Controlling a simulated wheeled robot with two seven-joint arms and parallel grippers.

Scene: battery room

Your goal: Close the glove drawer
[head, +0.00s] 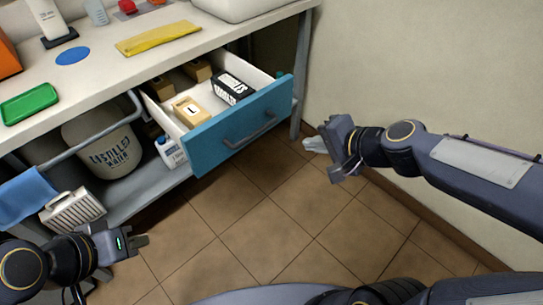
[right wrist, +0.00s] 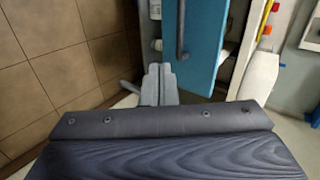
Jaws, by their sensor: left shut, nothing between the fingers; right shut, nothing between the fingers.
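The drawer (head: 205,149) stands pulled out from under the workbench, with a blue front and a grey bar handle (head: 250,132). Inside its white tray are small boxes, one black and others tan. My right gripper (head: 338,172) is shut and empty, to the right of the drawer front and apart from it. In the right wrist view its closed fingers (right wrist: 158,82) show beside the blue drawer front (right wrist: 207,45). My left gripper (head: 140,242) is shut and empty at the lower left, well away from the drawer.
The workbench top (head: 105,75) holds a green tray (head: 30,104) and a yellow cloth (head: 158,37). Below it are a distilled water container (head: 103,148) and a white bottle (head: 170,152). The tiled floor before the drawer is clear.

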